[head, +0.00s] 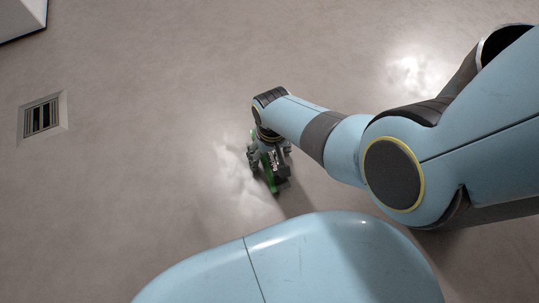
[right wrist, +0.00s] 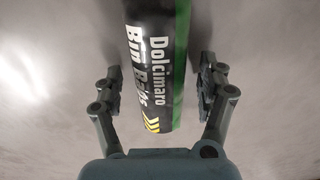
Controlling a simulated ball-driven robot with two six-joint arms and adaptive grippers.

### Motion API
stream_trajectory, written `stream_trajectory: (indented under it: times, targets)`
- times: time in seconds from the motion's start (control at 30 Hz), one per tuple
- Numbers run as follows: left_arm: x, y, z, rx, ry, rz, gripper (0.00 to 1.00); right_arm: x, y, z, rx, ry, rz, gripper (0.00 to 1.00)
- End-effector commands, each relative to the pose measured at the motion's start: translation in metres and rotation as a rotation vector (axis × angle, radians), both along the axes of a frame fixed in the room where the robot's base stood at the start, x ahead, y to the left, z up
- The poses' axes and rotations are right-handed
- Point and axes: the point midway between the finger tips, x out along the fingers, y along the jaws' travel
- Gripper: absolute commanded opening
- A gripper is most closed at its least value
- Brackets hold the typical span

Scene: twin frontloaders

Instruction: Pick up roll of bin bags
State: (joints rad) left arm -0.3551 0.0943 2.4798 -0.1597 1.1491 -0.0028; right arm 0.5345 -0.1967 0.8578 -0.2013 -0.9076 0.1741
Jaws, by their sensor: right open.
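The roll of bin bags (right wrist: 155,65) is a black and green cylinder with white lettering and yellow chevrons. It lies between the two fingers of my right gripper (right wrist: 160,80) in the right wrist view, with a gap on each side. Its far end runs out of the top of that view. In the head view, only a green part of the roll (head: 274,185) shows under my right gripper (head: 268,160), which is open and low over the floor. My left gripper is not in view.
The grey floor (head: 150,150) is clear around the roll. A floor vent or grate (head: 41,118) is at the left of the head view. A white object (head: 20,18) is in the top left corner.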

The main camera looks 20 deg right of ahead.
Motion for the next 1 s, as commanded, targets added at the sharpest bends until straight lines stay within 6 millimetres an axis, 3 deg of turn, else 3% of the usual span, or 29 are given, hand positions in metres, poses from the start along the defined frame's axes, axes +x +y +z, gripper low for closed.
stream_trajectory:
  times: [0.17, 0.7, 1.0]
  targets:
    - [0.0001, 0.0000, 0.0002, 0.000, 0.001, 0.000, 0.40, 0.0003, 0.0002, 0.0005, 0.000, -0.001, 0.000, 0.72]
    - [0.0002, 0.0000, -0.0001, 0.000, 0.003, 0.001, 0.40, 0.0001, 0.0002, 0.0004, 0.000, 0.000, 0.000, 0.04]
    - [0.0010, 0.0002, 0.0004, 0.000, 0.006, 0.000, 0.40, 0.0000, 0.0000, 0.0011, 0.000, 0.000, 0.000, 0.04]
